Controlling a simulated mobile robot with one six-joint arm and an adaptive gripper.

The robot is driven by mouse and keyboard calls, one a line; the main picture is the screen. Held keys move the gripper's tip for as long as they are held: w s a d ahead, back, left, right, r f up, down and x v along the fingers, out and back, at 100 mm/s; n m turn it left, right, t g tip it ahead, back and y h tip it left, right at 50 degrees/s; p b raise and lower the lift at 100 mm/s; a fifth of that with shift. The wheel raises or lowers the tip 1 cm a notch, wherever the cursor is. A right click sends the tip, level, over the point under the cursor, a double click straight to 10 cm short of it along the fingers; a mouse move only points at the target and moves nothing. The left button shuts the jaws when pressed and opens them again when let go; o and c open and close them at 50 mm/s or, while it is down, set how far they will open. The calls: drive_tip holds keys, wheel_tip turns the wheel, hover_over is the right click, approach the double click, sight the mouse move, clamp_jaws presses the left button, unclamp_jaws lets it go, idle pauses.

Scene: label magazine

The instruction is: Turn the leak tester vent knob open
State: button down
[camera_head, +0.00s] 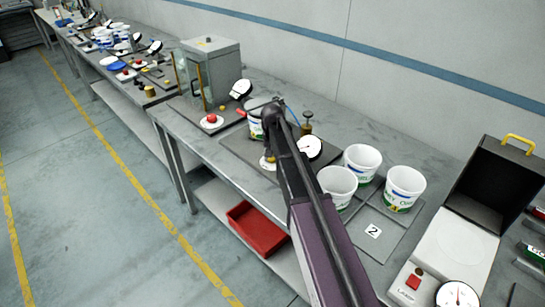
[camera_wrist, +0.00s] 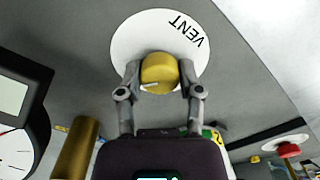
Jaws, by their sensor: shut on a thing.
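The vent knob (camera_wrist: 159,73) is a round yellow knob on a white disc marked VENT (camera_wrist: 130,42), seen in the wrist view. My gripper (camera_wrist: 160,78) has one finger on each side of the knob and is shut on it. A short pale mark shows on the knob's near face. In the head view the knob (camera_head: 267,163) sits at the front of the leak tester plate (camera_head: 236,145), partly hidden by my arm. The tester's dial gauge (camera_head: 309,147) stands to the right of it.
White tubs (camera_head: 404,188) stand on a grey tray marked 2 to the right. A brass post (camera_wrist: 77,150) and a gauge (camera_wrist: 20,115) are close on the left in the wrist view. A red button (camera_head: 212,118) and a grey cabinet (camera_head: 215,75) are farther along the bench.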

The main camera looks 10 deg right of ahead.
drive_tip(key=shift+w+m, duration=0.15)
drive_tip(key=shift+m, duration=0.15)
drive_tip(key=shift+c, duration=1.3)
unclamp_jaws()
drive_tip(key=shift+r, duration=0.1)
drive_tip(key=shift+r+p, duration=0.55)
drive_tip(key=shift+p, duration=0.1)
wheel_tip(320, 180, up, 8)
drive_tip(key=p, duration=0.8)
drive_tip(key=shift+r, duration=0.1)
drive_tip(key=shift+r+p, duration=0.35)
drive_tip(key=shift+p, duration=0.1)
